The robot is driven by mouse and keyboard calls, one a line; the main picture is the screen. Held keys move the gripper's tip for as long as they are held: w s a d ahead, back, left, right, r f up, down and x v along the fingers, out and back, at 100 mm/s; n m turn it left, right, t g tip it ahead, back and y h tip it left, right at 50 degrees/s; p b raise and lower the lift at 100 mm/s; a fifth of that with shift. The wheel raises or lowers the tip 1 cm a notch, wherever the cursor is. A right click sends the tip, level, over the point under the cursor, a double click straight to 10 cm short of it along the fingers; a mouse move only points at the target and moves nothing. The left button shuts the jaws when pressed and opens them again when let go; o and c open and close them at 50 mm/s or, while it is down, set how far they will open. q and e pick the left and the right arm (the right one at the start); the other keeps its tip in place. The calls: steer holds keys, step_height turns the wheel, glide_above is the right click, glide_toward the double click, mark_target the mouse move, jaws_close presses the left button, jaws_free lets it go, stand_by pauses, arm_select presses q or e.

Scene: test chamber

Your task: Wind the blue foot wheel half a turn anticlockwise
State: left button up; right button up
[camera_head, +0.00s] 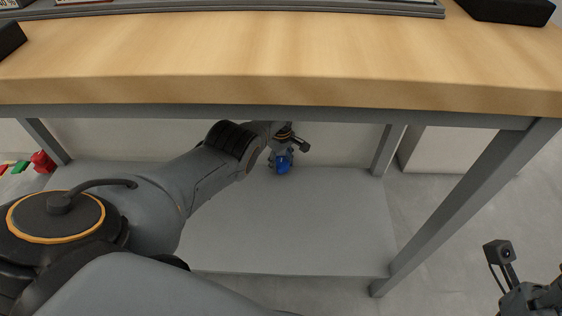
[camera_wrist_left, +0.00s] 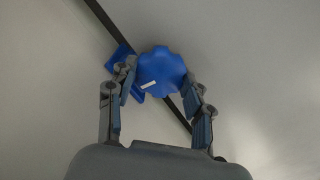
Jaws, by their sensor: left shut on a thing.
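The blue foot wheel (camera_wrist_left: 160,72) has a lobed rim and a white mark near its lower left. In the left wrist view it sits between the two fingers of my left gripper (camera_wrist_left: 163,92), which is shut on it. A blue bracket (camera_wrist_left: 122,58) shows behind the wheel at the left. In the head view the wheel (camera_head: 283,163) is small, below the workbench top, at the back of the lower shelf. My left gripper (camera_head: 280,155) reaches it there, partly hidden by my arm. My right gripper is not clearly in view; only part of my right arm shows at the bottom right.
The wooden workbench top (camera_head: 280,62) hangs over my left arm. A grey lower shelf (camera_head: 300,230) lies beneath it, with a leg (camera_head: 470,200) on the right. Red blocks (camera_head: 43,162) are at the far left. The shelf's front is bare.

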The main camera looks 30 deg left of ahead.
mark_target(281, 163)
stand_by(0.5)
arm_select(q)
steer(key=o, duration=1.2)
steer(key=shift+c, duration=0.2)
steer(key=shift+r, duration=0.1)
steer(key=shift+w+r, duration=0.1)
steer(key=shift+r, duration=0.5)
step_height(281, 163, up, 11)
steer(key=shift+f, duration=0.15)
